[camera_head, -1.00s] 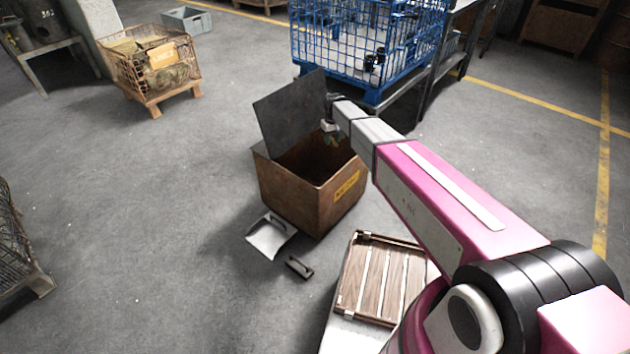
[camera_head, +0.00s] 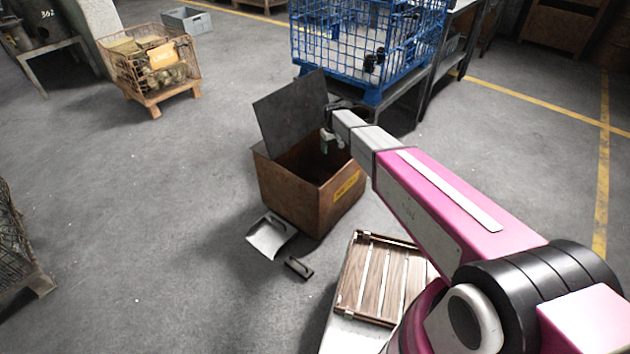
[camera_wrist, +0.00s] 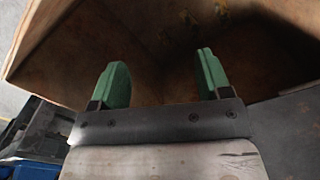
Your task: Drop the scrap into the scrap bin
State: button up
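The scrap bin (camera_head: 290,195) is a rusty brown box with a yellow label, standing on the floor with its dark lid (camera_head: 290,108) raised. My gripper (camera_head: 325,147) is over its open mouth. In the wrist view my gripper (camera_wrist: 160,78) shows two green fingers spread wide apart, with nothing between them. The bin's brown inner wall (camera_wrist: 100,35) fills most of that view beyond the fingers. A few small yellowish marks show inside the bin; I cannot tell whether they are scrap or rust. No piece of scrap is clearly visible.
A dustpan (camera_head: 268,238) and a dark-handled brush (camera_head: 299,267) lie on the floor before the bin. A blue wire cage (camera_head: 375,45) stands behind it. A wire crate (camera_head: 150,65) is at the back left.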

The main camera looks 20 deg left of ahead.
notch_tip(320, 180, up, 11)
dwell(0.6)
jog(key=shift+f, duration=0.1)
